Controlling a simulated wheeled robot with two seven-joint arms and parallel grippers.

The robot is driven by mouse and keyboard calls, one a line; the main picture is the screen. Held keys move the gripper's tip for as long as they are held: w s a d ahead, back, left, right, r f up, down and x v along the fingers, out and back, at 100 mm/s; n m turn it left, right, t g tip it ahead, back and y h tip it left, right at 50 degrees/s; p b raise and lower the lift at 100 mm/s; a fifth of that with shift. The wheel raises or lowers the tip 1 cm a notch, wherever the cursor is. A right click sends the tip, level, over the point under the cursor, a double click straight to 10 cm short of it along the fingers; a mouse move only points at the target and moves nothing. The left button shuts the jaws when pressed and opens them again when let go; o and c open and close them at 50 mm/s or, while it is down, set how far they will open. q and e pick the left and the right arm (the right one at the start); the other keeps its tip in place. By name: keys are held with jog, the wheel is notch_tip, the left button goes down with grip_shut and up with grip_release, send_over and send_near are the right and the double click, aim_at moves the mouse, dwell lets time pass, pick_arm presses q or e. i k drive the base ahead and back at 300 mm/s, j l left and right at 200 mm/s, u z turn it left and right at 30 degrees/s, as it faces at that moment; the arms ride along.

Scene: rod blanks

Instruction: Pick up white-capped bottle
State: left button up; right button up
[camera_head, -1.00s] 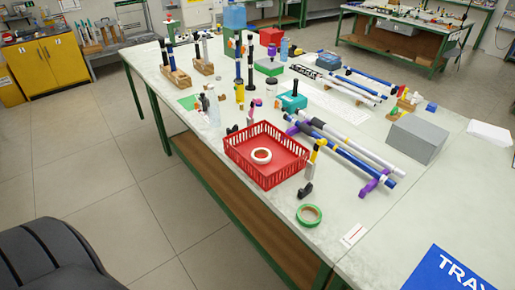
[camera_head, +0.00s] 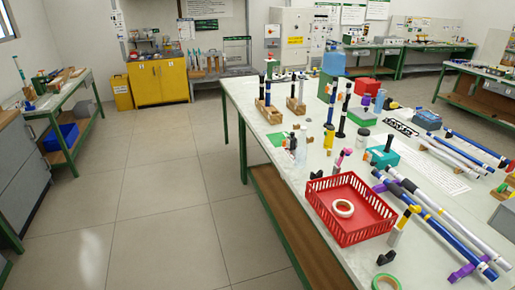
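A clear, pale bottle (camera_head: 301,148) stands upright near the left edge of the long worktable (camera_head: 275,172). Its top looks whitish, but it is too small to be sure of the cap. A slim blue bottle (camera_head: 379,102) stands further back on the same table; its cap colour cannot be made out. Neither of my grippers is in view.
A red basket (camera_head: 345,238) holding a white tape roll (camera_head: 344,208) sits near the table's front. Rod holders, a teal box (camera_head: 382,154) and rods (camera_head: 440,222) crowd the tabletop. The tiled floor (camera_head: 160,200) left of the table is clear. A yellow cabinet (camera_head: 158,83) stands behind.

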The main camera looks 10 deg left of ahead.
aim_at(301, 145)
jog(key=z, duration=0.8)
jog(key=j+z, duration=0.3)
jog(key=j, duration=0.2)
jog(key=j+z, duration=0.35)
jog(key=j, duration=0.2)
jog(key=j+z, duration=0.3)
jog(key=j, duration=0.2)
jog(key=k+j+z, duration=0.15)
jog(key=j+z, duration=0.15)
jog(key=j, duration=0.2)
jog(key=k+j+z, duration=0.15)
jog(key=j+z, duration=0.15)
jog(key=j, duration=0.15)
